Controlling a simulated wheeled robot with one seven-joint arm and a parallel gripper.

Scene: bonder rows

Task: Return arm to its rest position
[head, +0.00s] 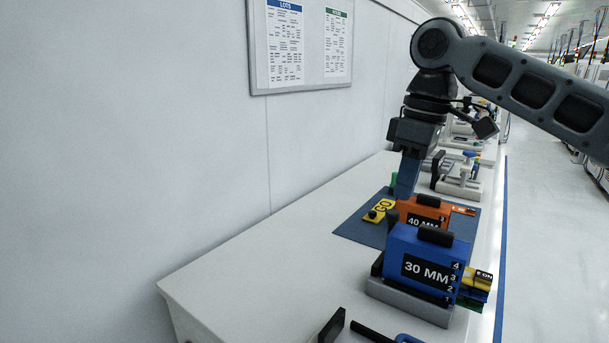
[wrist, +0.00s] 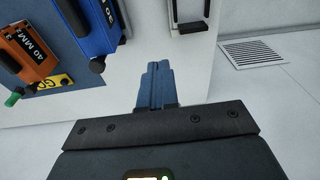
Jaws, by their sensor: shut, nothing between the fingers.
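My gripper (head: 405,181) points down over the white bench in the head view, above the blue mat and behind the blue block. In the wrist view its blue fingers (wrist: 158,84) are together with nothing between them. My arm is bent, with the upper link reaching in from the right. The blue block marked 30 MM (head: 427,262) stands in a grey base near the front. The orange block marked 40 MM (head: 424,213) stands behind it. Whether the fingertips touch anything is hard to tell in the head view.
A yellow GO tag (head: 380,208) lies on the blue mat (head: 357,232). More fixtures (head: 459,180) stand farther along the bench. A wall board (head: 300,45) hangs at the left. The bench's near left surface (head: 250,275) is clear, and open floor (head: 550,220) lies to the right.

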